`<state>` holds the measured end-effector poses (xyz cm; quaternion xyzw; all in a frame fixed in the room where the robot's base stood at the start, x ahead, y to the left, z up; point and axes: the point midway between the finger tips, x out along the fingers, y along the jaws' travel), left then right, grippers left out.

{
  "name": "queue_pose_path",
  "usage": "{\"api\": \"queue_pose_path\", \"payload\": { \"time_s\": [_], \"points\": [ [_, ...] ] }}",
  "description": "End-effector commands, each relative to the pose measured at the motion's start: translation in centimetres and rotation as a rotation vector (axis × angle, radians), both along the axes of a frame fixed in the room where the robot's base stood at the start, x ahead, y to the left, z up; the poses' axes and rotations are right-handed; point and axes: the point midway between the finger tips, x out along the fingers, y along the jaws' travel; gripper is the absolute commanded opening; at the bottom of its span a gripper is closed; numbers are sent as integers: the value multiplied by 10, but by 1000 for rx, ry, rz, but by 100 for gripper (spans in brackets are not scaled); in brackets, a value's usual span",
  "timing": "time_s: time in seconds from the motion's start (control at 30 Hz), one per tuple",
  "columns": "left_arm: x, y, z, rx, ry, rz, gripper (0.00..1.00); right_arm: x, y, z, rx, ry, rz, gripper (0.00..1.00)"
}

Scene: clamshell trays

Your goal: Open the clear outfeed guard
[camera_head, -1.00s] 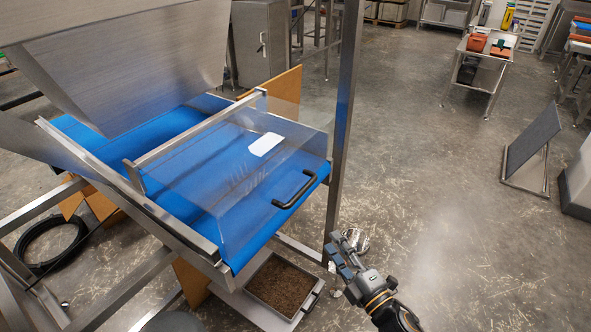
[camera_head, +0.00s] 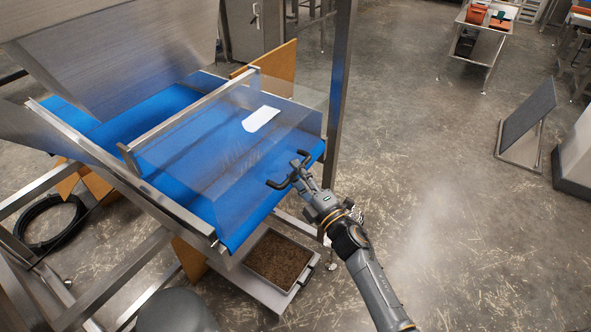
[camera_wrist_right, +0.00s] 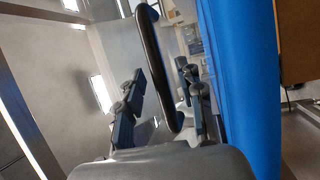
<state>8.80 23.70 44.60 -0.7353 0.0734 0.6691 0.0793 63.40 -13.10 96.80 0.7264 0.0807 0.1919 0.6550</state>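The clear outfeed guard (camera_head: 215,150) is a transparent cover with a white label, lying down over the blue conveyor belt. Its black bar handle (camera_head: 277,184) is on the front face, and my right gripper hides the handle's middle. My right gripper (camera_head: 299,177) is at the handle, coming from the lower right. In the right wrist view, the handle (camera_wrist_right: 151,60) runs between the two spread fingers of the gripper (camera_wrist_right: 160,105), with gaps on both sides. My left gripper is out of view.
A steel post (camera_head: 339,90) stands close beside the guard's right side. A tray of brown material (camera_head: 291,290) sits below the belt end. A grey slanted panel (camera_head: 527,125) stands at the right. The floor between is clear.

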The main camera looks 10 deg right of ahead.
Motion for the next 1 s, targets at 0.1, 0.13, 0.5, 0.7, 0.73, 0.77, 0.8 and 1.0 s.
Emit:
{"api": "queue_pose_path", "payload": {
  "time_s": [0.1,0.13,0.5,0.7,0.73,0.77,0.8,1.0],
  "points": [
    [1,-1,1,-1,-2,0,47,7,3,2,0,0,0,37],
    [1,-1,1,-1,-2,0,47,8,3,2,0,0,0,37],
    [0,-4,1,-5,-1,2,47,9,3,1,1,1,0,19],
    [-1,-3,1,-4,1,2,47,9,3,1,1,1,0,0],
    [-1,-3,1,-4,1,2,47,9,3,1,1,1,0,0],
    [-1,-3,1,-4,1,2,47,9,3,1,1,1,0,0],
    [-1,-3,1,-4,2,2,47,9,3,1,1,1,0,0],
    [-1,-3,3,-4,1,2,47,13,3,6,0,0,0,0]
  ]
}}
